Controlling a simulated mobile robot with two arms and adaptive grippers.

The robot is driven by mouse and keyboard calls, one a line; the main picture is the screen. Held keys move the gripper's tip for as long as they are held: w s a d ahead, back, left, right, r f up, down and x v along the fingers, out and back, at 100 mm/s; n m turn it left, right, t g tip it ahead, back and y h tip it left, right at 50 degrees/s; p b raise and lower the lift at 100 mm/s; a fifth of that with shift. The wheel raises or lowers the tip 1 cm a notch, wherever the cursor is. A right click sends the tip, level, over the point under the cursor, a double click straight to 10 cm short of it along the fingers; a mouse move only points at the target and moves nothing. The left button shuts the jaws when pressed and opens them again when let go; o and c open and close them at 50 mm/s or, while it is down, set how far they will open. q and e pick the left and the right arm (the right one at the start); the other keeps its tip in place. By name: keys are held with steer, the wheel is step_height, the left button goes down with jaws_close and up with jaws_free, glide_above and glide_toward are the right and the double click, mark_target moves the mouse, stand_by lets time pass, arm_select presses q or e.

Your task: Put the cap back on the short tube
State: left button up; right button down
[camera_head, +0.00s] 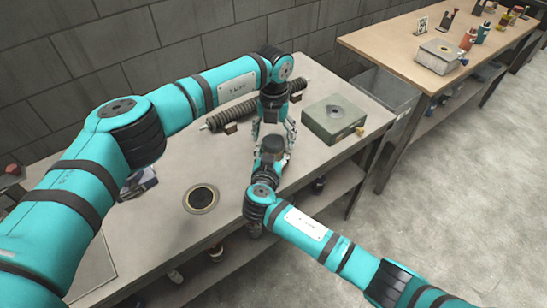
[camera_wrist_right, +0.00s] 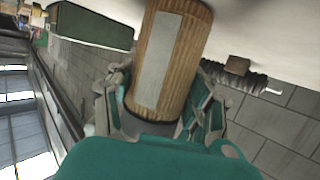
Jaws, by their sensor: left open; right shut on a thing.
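A brown ribbed cylinder with a pale label (camera_wrist_right: 158,60), which looks like the short tube, fills the middle of the right wrist view. My right gripper (camera_wrist_right: 165,90) is shut on it, a finger on each side. In the head view my left gripper (camera_head: 274,132) points down, open, close to the far end of my right arm. A dark round top (camera_head: 272,144) shows just in front of it; I cannot tell whether it is the cap. The right fingertips are hard to make out there.
A long dark ribbed tube (camera_head: 240,112) lies on small supports at the back of the bench (camera_head: 160,235). A grey-green box (camera_head: 333,118) stands right of the grippers. A dark disc with a tan rim (camera_head: 201,198) lies at the front left. A wooden table (camera_head: 395,48) stands beyond.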

arm_select(q)
steer(key=shift+f, duration=0.65)
steer(key=c, duration=1.2)
steer(key=m, duration=0.4)
steer(key=shift+m, duration=0.3)
steer(key=shift+c, duration=0.3)
steer(key=m, duration=0.5)
steer(key=shift+m, duration=0.4)
steer(key=o, duration=1.3)
steer(key=shift+r, duration=2.3)
